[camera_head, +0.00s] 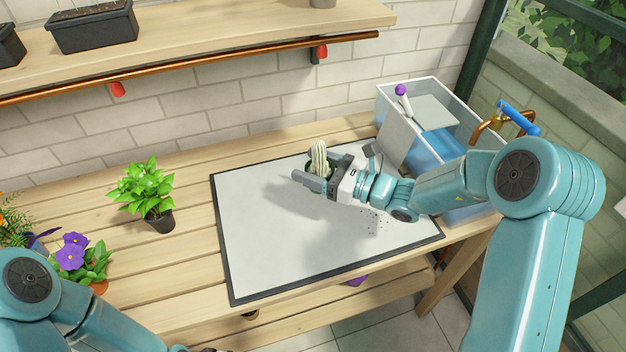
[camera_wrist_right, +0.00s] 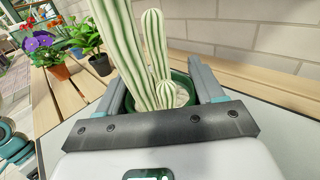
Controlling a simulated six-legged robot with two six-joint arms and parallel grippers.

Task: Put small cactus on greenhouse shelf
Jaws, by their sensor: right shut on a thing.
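A small ribbed green cactus (camera_head: 319,157) with pale stripes stands in a dark green pot, above the grey mat (camera_head: 262,215) on the bench. My right gripper (camera_head: 313,181) is shut on the pot. In the right wrist view the cactus (camera_wrist_right: 156,50) shows several stems, and the green pot (camera_wrist_right: 182,88) sits between the two fingers. The greenhouse shelf (camera_head: 205,32) is the wooden board on the back wall, up and to the left of the cactus. Of my left side only arm links show at the lower left; its gripper is not visible.
Black planters (camera_head: 93,27) stand on the left part of the shelf; a grey pot (camera_head: 322,3) is near its right part. A copper pipe (camera_head: 200,70) runs below the shelf. A leafy plant (camera_head: 147,190) and purple flowers (camera_head: 72,252) stand left. A sink (camera_head: 432,110) is at right.

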